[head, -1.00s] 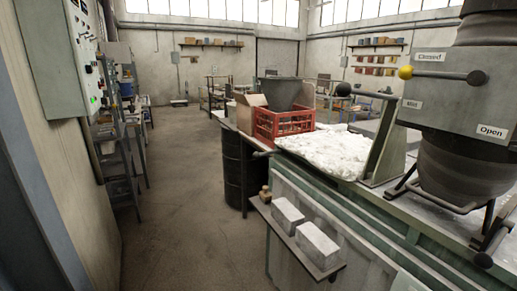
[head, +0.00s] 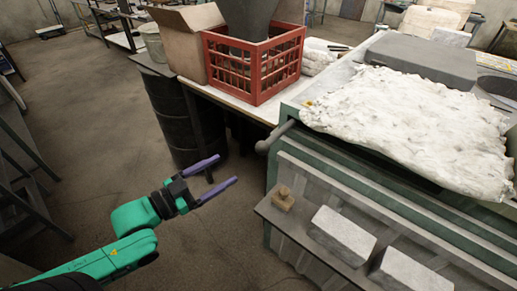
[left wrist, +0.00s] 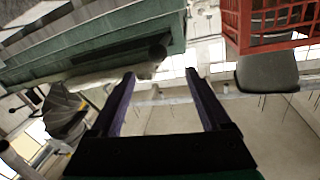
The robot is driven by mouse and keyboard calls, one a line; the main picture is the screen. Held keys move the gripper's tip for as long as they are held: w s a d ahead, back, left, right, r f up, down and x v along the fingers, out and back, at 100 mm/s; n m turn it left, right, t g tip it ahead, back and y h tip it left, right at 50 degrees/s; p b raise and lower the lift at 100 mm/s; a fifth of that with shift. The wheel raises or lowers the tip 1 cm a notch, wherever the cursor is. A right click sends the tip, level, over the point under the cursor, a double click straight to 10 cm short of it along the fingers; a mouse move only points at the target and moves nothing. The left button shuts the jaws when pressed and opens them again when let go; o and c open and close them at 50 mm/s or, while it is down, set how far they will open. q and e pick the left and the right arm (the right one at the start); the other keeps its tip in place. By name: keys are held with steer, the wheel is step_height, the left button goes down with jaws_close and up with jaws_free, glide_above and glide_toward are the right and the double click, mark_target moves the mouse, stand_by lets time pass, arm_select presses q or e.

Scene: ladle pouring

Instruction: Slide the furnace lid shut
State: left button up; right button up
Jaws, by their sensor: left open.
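The green furnace bench (head: 350,150) stands at the right in the head view. A lumpy white blanket (head: 410,115) covers part of its top. A flat grey slab (head: 425,58), which may be the lid, lies behind the blanket, with a dark opening beside it at the right edge. A grey bar handle (head: 276,137) sticks out at the bench's left corner. My left gripper (head: 226,170) is open and empty, left of and below the handle, apart from it. My right gripper is out of view.
A red crate (head: 255,65) and a cardboard box (head: 187,40) stand on the table behind. A dark drum (head: 180,115) stands below it. A front shelf (head: 310,235) holds two pale blocks and a small wooden piece. The floor at left is mostly clear.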

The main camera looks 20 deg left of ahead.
mark_target(263, 148)
arm_select(q)
steer(key=w+d, duration=0.2)
steer(key=w+d+r, duration=0.1)
steer(key=w+d, duration=0.1)
steer(key=shift+w+d, duration=0.1)
steer(key=shift+w, duration=0.1)
steer(key=p+x, duration=0.1)
steer(key=x, duration=0.6)
steer(key=shift+w+a+f, duration=0.1)
steer(key=shift+w+a, duration=0.05)
steer(key=shift+a, duration=0.05)
steer(key=shift+w+d+f, duration=0.1)
steer(key=shift+w+d, duration=0.25)
steer(key=shift+w, duration=0.05)
steer(key=shift+a, duration=0.1)
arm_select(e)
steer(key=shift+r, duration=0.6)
arm_select(q)
jaws_close()
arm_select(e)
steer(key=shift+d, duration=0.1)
